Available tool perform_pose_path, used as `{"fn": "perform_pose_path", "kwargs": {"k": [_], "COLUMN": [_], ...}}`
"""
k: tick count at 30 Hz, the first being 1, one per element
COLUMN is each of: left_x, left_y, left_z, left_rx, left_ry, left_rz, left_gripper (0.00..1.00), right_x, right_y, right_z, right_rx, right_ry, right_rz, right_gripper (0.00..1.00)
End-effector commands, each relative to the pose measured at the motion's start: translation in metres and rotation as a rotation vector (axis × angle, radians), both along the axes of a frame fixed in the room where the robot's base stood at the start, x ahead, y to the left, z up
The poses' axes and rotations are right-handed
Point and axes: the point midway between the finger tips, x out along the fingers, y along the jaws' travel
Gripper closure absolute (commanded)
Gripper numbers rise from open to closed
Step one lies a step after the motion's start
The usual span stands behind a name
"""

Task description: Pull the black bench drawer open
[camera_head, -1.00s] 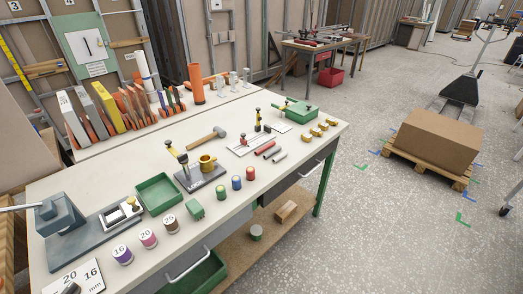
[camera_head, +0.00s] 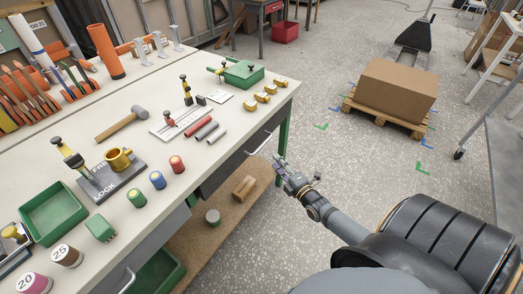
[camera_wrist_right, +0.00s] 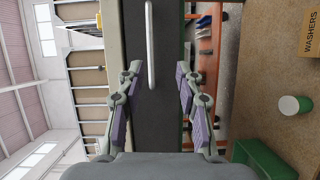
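The black bench drawer (camera_head: 226,172) is under the far right end of the workbench and looks shut. Its light bar handle (camera_head: 262,142) sticks out from the front. In the right wrist view the black drawer front (camera_wrist_right: 166,115) runs up the middle, and the handle (camera_wrist_right: 151,45) lies between the lines of the two fingers. My right gripper (camera_head: 279,160) is just in front of the handle, apart from it by a small gap. Its purple-padded fingers (camera_wrist_right: 158,75) are open and empty. My left gripper is not in view.
The workbench top (camera_head: 130,90) holds tools, cups and bins. A box on a pallet (camera_head: 395,88) stands beyond.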

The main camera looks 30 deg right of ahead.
Motion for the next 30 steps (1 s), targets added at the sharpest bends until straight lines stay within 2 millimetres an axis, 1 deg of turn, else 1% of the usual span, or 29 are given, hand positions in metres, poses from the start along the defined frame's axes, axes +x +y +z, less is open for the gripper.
{"fn": "perform_pose_path", "kwargs": {"k": [1, 3, 5, 8, 11, 15, 18, 21, 25, 30], "left_x": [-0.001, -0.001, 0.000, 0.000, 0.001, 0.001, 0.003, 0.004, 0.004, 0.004], "left_y": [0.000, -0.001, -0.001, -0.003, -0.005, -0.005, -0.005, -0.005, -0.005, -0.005], "left_z": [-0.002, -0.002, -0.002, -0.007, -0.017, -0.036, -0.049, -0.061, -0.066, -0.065], "left_rx": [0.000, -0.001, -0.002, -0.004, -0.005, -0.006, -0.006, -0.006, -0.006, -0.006], "left_ry": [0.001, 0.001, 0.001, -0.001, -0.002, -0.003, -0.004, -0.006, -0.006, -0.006], "left_rz": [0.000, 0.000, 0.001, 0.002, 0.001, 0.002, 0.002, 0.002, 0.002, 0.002], "left_gripper": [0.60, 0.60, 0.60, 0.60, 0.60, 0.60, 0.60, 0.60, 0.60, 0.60], "right_x": [0.002, 0.003, 0.005, 0.014, 0.032, 0.063, 0.083, 0.097, 0.106, 0.109], "right_y": [0.002, 0.003, 0.003, 0.003, 0.003, 0.003, 0.003, 0.003, 0.003, 0.003], "right_z": [0.008, 0.014, 0.015, 0.013, 0.011, 0.008, 0.008, 0.008, 0.011, 0.014], "right_rx": [-0.026, -0.041, -0.042, -0.041, -0.042, -0.040, -0.039, -0.040, -0.041, -0.040], "right_ry": [-0.023, -0.037, -0.038, -0.040, -0.040, -0.040, -0.038, -0.037, -0.035, -0.033], "right_rz": [0.008, 0.011, 0.011, 0.011, 0.010, 0.010, 0.010, 0.011, 0.010, 0.010], "right_gripper": [0.64, 0.64, 0.64, 0.64, 0.64, 0.64, 0.64, 0.64, 0.64, 0.64]}}
